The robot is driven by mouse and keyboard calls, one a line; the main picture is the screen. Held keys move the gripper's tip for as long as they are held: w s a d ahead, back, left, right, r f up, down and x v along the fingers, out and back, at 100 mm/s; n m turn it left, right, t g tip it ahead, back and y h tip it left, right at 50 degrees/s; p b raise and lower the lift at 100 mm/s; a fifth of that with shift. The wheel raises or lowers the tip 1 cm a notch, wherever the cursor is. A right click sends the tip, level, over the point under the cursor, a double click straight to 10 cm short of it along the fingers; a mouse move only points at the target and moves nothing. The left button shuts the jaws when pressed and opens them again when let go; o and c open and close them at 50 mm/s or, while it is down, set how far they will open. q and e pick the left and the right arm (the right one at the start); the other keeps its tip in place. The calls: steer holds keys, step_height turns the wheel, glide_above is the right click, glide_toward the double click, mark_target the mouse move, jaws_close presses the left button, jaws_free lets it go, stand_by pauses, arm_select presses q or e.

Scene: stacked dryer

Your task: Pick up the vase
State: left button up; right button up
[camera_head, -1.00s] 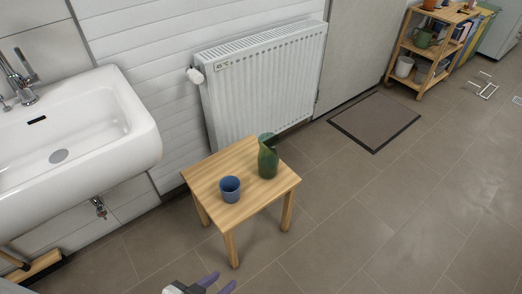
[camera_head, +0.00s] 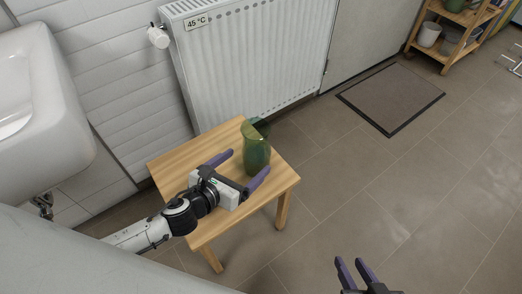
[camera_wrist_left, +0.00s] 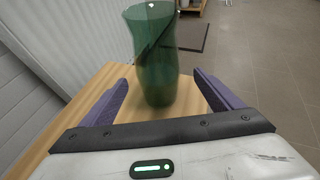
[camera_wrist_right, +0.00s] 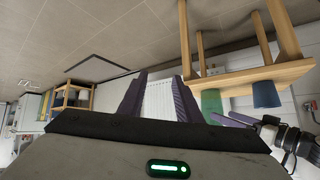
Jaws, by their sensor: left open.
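The green vase (camera_head: 257,150) stands upright on the small wooden table, near its far right side. My left gripper (camera_head: 247,163) is open, with its purple fingers reaching toward the vase from the near left. In the left wrist view the vase (camera_wrist_left: 155,60) stands between and beyond the two spread fingers, with a gap on each side. In the right wrist view the vase (camera_wrist_right: 211,102) appears upside down beside the table. My right gripper (camera_head: 350,261) is open and empty, low at the bottom of the head view, away from the table.
The wooden table (camera_head: 170,163) stands before a white radiator (camera_head: 245,65). A blue cup (camera_wrist_right: 265,95) shows on it in the right wrist view; my left arm hides it in the head view. A sink (camera_head: 50,110) is at left. The floor right of the table is clear.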

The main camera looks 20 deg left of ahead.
mark_target(249, 159)
arm_select(q)
steer(key=shift+m, duration=0.4)
steer(key=b+x, duration=0.1)
steer(key=x, duration=0.4)
steer(key=shift+w+a, duration=0.1)
steer(key=shift+a, duration=0.05)
steer(key=shift+r+b+x, duration=0.1)
steer(key=shift+b+x, duration=0.45)
steer(key=shift+x, duration=1)
steer(key=shift+r+b+x, duration=0.15)
steer(key=shift+b+x, duration=0.35)
steer(key=shift+x, duration=1.05)
steer(key=shift+c, duration=0.4)
steer(key=c, duration=1.5)
steer(key=shift+w+r, duration=0.1)
steer(key=shift+r, duration=0.1)
steer(key=shift+c, duration=0.3)
